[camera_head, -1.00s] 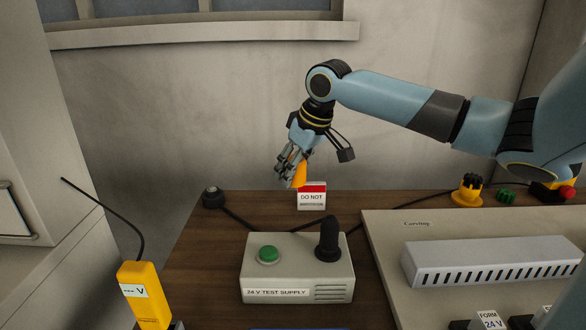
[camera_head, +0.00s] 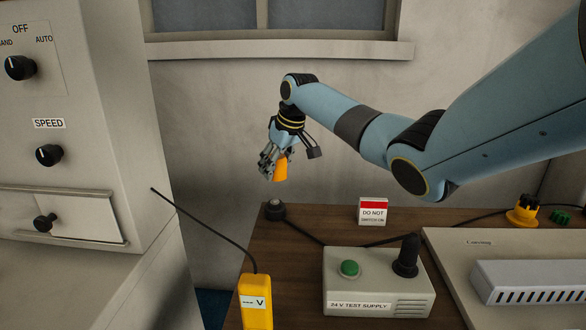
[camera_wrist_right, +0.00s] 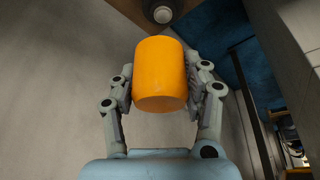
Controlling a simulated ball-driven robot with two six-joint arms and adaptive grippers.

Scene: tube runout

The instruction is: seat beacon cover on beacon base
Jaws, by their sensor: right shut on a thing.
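The orange beacon cover (camera_head: 281,170) is held in my right gripper (camera_head: 268,172), whose fingers are shut around its sides. In the right wrist view the cover (camera_wrist_right: 160,75) sits between the two fingers of my right gripper (camera_wrist_right: 162,88). The beacon base (camera_head: 274,210), small, dark and round, stands at the far left corner of the wooden bench. The cover appears just above it in the head view, apart from it. The base (camera_wrist_right: 161,13) also shows beyond the cover in the right wrist view. My left gripper is out of view.
A 24 V test supply box (camera_head: 378,283) with a green button and black knob stands on the bench (camera_head: 300,235). A "DO NOT" sign (camera_head: 373,212) stands behind it. A yellow meter (camera_head: 256,301) is at front left. A grey cabinet (camera_head: 80,120) rises at left.

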